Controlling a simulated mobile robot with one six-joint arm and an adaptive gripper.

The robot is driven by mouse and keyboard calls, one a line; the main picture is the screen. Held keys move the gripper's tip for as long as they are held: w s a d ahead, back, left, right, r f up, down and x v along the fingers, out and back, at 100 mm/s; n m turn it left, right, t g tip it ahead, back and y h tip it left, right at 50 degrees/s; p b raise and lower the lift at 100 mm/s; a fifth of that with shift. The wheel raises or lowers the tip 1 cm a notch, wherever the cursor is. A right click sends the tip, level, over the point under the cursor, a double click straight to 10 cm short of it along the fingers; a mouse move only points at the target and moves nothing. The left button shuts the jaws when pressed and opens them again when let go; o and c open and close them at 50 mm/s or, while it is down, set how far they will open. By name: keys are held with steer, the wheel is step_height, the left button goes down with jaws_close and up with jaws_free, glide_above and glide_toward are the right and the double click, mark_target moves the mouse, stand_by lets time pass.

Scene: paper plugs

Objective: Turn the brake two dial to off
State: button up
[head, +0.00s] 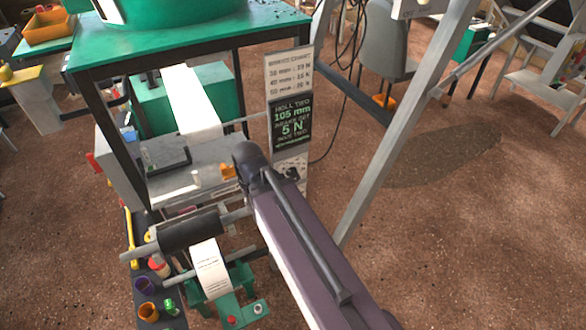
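My purple-grey arm reaches up from the bottom edge to a dark joint just left of the panel. I cannot make out my gripper or its fingers.
A brake chart (289,72) stands above the display. A green-topped table (262,24) is behind at left. A dark roller (190,231) and a printed paper strip (210,270) are at lower left, near small coloured cups (146,285). A grey slanted post (405,125) stands right; brown floor lies beyond.

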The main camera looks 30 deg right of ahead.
step_height(320, 180, up, 8)
steer(key=p, duration=0.6)
steer(key=shift+f, duration=0.1)
steer(key=shift+o, duration=1.2)
